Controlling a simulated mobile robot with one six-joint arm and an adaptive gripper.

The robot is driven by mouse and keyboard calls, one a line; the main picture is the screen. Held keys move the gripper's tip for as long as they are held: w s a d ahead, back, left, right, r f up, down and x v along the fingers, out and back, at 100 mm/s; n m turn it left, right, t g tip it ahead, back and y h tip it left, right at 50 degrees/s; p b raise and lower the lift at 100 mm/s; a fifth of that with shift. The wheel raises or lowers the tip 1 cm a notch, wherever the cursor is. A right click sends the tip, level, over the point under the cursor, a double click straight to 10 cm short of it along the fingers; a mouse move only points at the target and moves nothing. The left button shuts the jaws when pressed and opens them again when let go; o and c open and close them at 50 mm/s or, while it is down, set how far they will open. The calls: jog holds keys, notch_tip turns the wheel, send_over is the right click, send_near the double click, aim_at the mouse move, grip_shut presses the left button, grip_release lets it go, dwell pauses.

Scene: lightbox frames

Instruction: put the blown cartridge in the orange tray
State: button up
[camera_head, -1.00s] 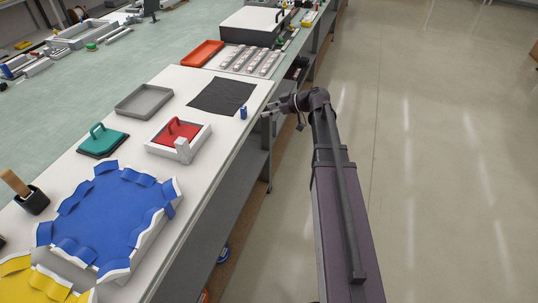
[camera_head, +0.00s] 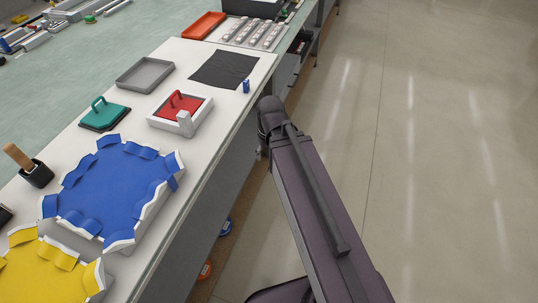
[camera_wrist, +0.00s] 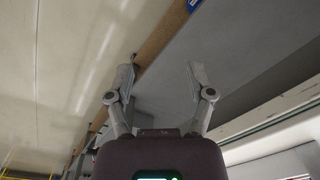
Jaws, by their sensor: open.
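A small blue upright piece (camera_head: 246,86), perhaps the cartridge, stands near the bench's right edge beside a black mat; I cannot tell whether it is blown. The orange tray (camera_head: 204,25) lies farther back on the bench and looks empty. In the wrist view my gripper (camera_wrist: 162,78) is open, its two fingers wide apart with nothing between them. It points along the grey side of the bench, below the top. In the head view my own arm hides the gripper. Neither the blue piece nor the tray shows in the wrist view.
A rack of pale pieces (camera_head: 252,33) sits right of the tray. The floor (camera_head: 430,150) at right is clear.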

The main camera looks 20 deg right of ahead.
jog(key=shift+s+d, duration=0.1)
jog(key=shift+s, duration=0.3)
jog(key=shift+w, duration=0.1)
jog(key=shift+c, duration=0.2)
notch_tip(320, 180, up, 19)
jog(key=m+p, duration=0.8)
jog(key=p, duration=1.1)
send_over(246, 80)
jog(key=shift+a+r, duration=0.1)
jog(key=shift+a, duration=0.15)
notch_tip(246, 80, down, 9)
jog(key=b, duration=0.8)
jog(key=shift+r, duration=0.15)
jog(key=shift+b, duration=0.3)
jog(key=shift+d+f+b, duration=0.2)
jog(key=shift+f+b, duration=2.35)
jog(key=shift+f, duration=0.05)
